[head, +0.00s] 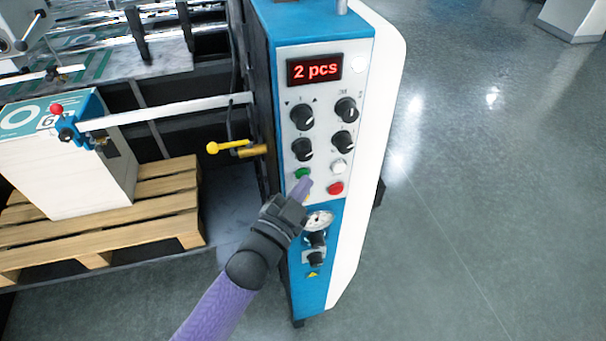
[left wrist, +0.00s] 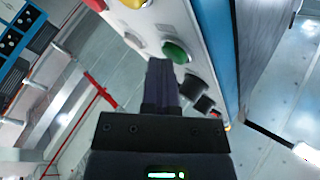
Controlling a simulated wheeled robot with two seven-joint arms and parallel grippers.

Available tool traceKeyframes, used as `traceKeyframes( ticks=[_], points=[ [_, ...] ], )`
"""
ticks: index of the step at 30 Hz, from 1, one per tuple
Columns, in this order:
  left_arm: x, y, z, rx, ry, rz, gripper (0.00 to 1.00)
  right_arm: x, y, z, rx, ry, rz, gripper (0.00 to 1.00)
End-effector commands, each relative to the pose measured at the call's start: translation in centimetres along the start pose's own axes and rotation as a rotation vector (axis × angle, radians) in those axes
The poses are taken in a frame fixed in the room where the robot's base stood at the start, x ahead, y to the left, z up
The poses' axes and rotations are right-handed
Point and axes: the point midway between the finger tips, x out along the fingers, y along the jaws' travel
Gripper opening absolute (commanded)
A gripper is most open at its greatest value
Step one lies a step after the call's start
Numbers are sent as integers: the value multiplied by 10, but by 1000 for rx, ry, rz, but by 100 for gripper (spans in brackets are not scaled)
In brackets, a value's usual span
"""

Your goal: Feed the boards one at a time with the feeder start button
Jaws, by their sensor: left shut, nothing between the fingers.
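The blue and white control panel (head: 318,120) stands at the middle of the head view. A stack of white boards (head: 75,180) with a teal printed top stands on a wooden pallet (head: 150,205).
A white button (head: 338,167) and a red button (head: 335,188) sit right of the green one, with black knobs (head: 303,116) above. A gauge (head: 318,220) is below. A yellow-knobbed lever (head: 213,148) juts out left of the panel.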

Motion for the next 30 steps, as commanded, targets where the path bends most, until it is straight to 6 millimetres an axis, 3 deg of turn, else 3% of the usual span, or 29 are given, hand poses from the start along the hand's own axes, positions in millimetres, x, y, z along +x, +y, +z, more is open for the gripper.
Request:
traceKeyframes(
  ticks=[16,30],
  points=[
    [1,-1,1,-1,-1,0,0,0,0,0,0,0,0,78],
    [-10,7,-7,0,0,0,0,-7,0,-1,0,0,1,78]
  ],
)
